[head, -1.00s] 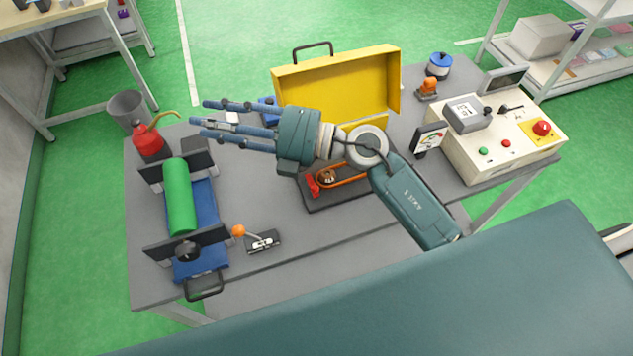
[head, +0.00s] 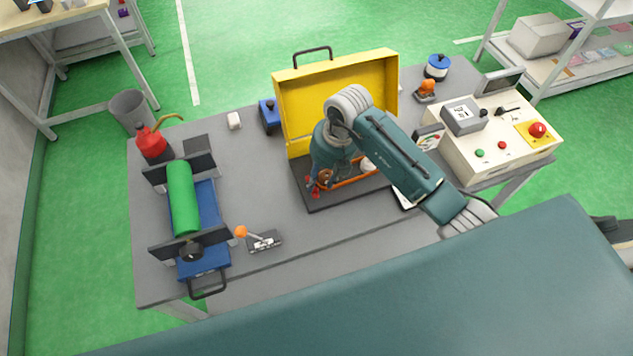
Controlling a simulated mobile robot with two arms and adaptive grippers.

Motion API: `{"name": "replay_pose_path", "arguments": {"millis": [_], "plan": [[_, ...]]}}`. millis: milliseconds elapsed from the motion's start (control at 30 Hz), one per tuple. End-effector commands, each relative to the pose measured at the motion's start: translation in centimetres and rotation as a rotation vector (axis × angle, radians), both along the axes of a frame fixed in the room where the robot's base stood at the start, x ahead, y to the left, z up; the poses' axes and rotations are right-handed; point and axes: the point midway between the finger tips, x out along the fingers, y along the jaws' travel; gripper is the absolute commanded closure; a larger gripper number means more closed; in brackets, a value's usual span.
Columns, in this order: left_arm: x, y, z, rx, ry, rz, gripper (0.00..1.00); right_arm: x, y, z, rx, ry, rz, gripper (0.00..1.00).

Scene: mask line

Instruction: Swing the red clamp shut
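The red clamp (head: 313,188) is a small red part at the left end of a dark base plate (head: 338,199) near the table's middle. An orange belt (head: 362,178) and a brown wheel (head: 326,176) sit on the same plate. My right gripper (head: 321,172) points down over the plate, just above and beside the clamp. Its fingers are mostly hidden behind its own housing, so I cannot tell whether they are open or touch the clamp. The clamp is partly covered, and its exact angle is unclear. My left gripper is not in view.
An open yellow case (head: 292,105) stands behind the plate. A control box (head: 470,155) is at the right. A green roller (head: 182,198) in a blue fixture and an orange-knobbed lever (head: 241,231) are at the left.

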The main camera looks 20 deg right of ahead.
Motion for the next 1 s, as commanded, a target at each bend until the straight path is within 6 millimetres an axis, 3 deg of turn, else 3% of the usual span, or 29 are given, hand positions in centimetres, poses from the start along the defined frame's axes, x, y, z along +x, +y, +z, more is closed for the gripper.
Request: {"name": "replay_pose_path", "arguments": {"millis": [300, 667, 833, 1000], "plan": [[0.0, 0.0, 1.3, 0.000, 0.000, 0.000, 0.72, 0.4, 0.8, -4.2, 0.002, 0.001, 0.000, 0.65], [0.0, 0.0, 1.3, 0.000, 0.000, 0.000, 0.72, 0.5, 0.8, -4.7, 0.002, -0.001, 0.001, 0.65], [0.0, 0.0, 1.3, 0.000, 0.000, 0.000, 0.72, 0.5, 0.8, -4.7, 0.002, -0.001, 0.001, 0.99], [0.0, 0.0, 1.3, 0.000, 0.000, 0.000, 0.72, 0.5, 0.8, -4.7, 0.001, -0.001, 0.002, 1.00]]}}
